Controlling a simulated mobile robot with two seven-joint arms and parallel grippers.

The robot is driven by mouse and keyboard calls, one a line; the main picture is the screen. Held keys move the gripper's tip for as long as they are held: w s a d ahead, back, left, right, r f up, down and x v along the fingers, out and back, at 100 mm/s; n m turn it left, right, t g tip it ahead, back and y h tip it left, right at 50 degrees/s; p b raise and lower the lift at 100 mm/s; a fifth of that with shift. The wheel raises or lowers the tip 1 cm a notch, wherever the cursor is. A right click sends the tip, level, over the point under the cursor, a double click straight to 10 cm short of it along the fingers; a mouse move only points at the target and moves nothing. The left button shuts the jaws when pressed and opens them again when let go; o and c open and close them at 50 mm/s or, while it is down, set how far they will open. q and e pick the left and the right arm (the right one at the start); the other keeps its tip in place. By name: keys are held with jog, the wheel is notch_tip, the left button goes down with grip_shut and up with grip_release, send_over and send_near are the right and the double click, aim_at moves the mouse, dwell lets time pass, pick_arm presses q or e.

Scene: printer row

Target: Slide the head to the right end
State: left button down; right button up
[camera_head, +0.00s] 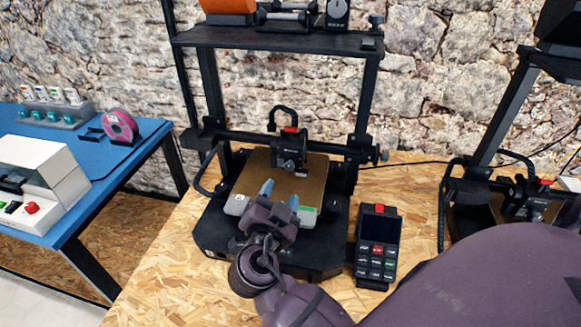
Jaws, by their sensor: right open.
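The black print head (290,149) with a red top sits on the horizontal rail (338,147) of the middle printer, near the middle of its span. Free rail shows to the right of it, up to the right upright (365,105). My right gripper (280,195) is open and reaches in from below, over the front of the brown print bed (255,165). Its bluish fingertips point toward the head but look apart from it. The gripper and wrist hide part of the bed's front. My left gripper is not in view.
A keypad box (378,245) stands right of the printer base. A second printer (490,195) is at the right, partly behind my arm. A blue table (100,165) with a white device and a pink spool (119,126) is at the left. A light-coloured strip (237,204) lies at the bed's front.

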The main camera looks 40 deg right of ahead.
aim_at(289, 168)
jog(key=p+x, duration=0.1)
jog(key=x, duration=0.8)
jog(key=shift+c, duration=0.5)
grip_shut()
